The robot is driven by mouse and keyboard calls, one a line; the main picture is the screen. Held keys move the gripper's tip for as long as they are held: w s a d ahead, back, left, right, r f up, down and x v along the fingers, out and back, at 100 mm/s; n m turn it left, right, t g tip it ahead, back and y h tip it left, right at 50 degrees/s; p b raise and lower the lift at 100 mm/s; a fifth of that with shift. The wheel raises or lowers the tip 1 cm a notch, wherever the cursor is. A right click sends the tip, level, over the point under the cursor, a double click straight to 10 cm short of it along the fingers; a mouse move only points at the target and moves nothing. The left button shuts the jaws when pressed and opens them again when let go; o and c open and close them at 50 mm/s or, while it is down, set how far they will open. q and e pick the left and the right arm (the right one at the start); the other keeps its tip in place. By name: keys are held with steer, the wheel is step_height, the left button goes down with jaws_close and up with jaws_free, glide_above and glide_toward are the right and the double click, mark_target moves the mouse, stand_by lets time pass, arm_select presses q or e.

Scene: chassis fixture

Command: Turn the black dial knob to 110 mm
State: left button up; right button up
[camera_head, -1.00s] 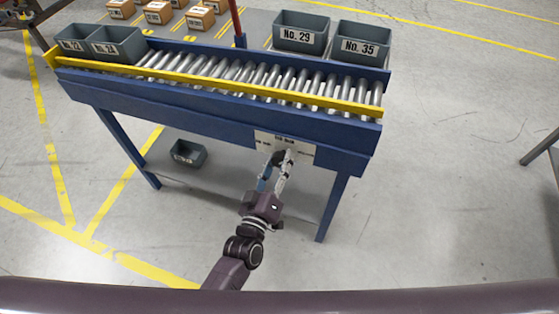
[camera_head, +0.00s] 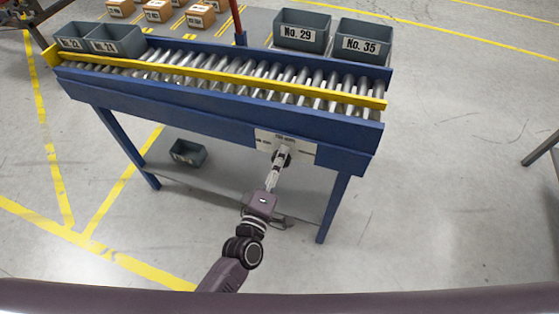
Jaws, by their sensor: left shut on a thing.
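The black dial knob (camera_head: 283,153) sits on a pale plate (camera_head: 300,148) fixed to the blue front side of the roller conveyor. My left gripper (camera_head: 279,163) reaches up to it from below and is shut on it. The fingers cover part of the knob. The printing on the plate is too small to read, so I cannot tell the dial's setting. My right gripper is not in view.
The roller conveyor (camera_head: 200,102) has a yellow rail along its front and stands on blue legs. Grey bins labelled No. 29 (camera_head: 302,31) and No. 35 (camera_head: 360,41) stand behind it. A small grey bin (camera_head: 188,153) sits on the lower shelf.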

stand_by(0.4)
arm_select(q)
steer(key=o, duration=1.2)
steer(key=shift+c, duration=0.2)
steer(key=v, duration=1.2)
steer(key=s+a+f+m+g+y, duration=0.1)
steer(key=s+a+f+m+g, duration=0.2)
steer(key=f, duration=0.7)
steer(key=s+a+f+m+g+y, duration=0.1)
steer(key=s+a+f+m+g, duration=0.15)
steer(key=f, duration=0.85)
steer(key=s+a+f+m+g, duration=0.2)
steer(key=s+f+m+g, duration=0.15)
steer(key=f, duration=0.65)
steer(key=s+a+f+m+g+y, duration=0.1)
steer(key=s+a+f, duration=0.3)
steer(key=s, duration=0.4)
steer(key=s+a+f+m+g+y, duration=0.1)
steer(key=s+a+f+m+g, duration=0.1)
steer(key=s+f, duration=0.4)
steer(key=s+a+f+m+g+y, duration=0.1)
steer(key=s+a+f+g, duration=0.3)
steer(key=s, duration=0.6)
steer(key=shift+s+a+f+m+y, duration=0.25)
steer(key=shift+a+f+m, duration=0.4)
steer(key=shift+a, duration=0.35)
